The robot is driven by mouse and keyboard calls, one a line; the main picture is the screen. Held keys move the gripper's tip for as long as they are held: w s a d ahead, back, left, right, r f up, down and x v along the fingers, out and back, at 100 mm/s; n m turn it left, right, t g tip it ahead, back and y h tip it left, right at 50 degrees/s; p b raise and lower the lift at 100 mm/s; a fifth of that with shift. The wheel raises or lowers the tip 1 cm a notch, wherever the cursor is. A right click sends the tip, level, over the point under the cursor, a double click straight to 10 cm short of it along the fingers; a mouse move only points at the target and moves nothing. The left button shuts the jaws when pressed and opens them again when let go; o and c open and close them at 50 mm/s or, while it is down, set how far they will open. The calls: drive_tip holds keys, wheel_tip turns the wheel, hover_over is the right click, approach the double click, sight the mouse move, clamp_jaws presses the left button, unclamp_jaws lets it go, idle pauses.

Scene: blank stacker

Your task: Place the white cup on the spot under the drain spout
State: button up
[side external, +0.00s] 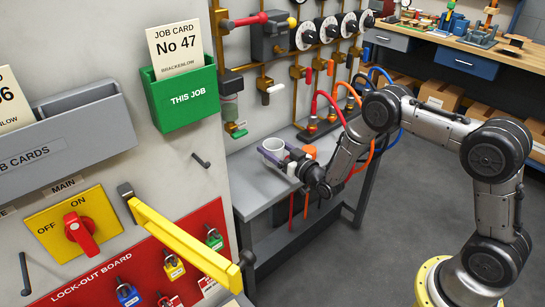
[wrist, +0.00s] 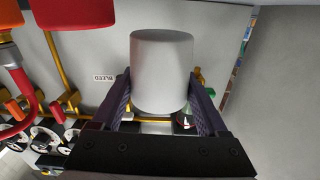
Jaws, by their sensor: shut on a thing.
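The white cup (side external: 271,146) is at the left end of the grey bench in the side external view. In the wrist view the cup (wrist: 161,70) sits between the two dark purple fingers of my gripper (wrist: 160,100), one on each side. My gripper (side external: 285,163) is shut on it. I cannot tell whether the cup's base touches the bench. A green-handled valve (side external: 237,131) hangs on the pipe at the wall, left of and behind the cup. The spot under the spout cannot be made out.
The grey bench (side external: 250,190) has free room left of the cup. Orange-topped fittings (side external: 309,151) and red, orange and blue hoses (side external: 375,76) stand close on the right. The wall panel with the green card holder (side external: 185,95) is at the left. The wrist view shows a BLEED label (wrist: 104,78).

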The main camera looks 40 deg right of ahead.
drive_tip(key=shift+w+f, duration=0.25)
drive_tip(key=shift+f, duration=1.55)
drive_tip(key=shift+f, duration=0.2)
drive_tip(key=o, duration=1.4)
drive_tip(key=shift+c, duration=0.2)
drive_tip(key=shift+r, duration=0.1)
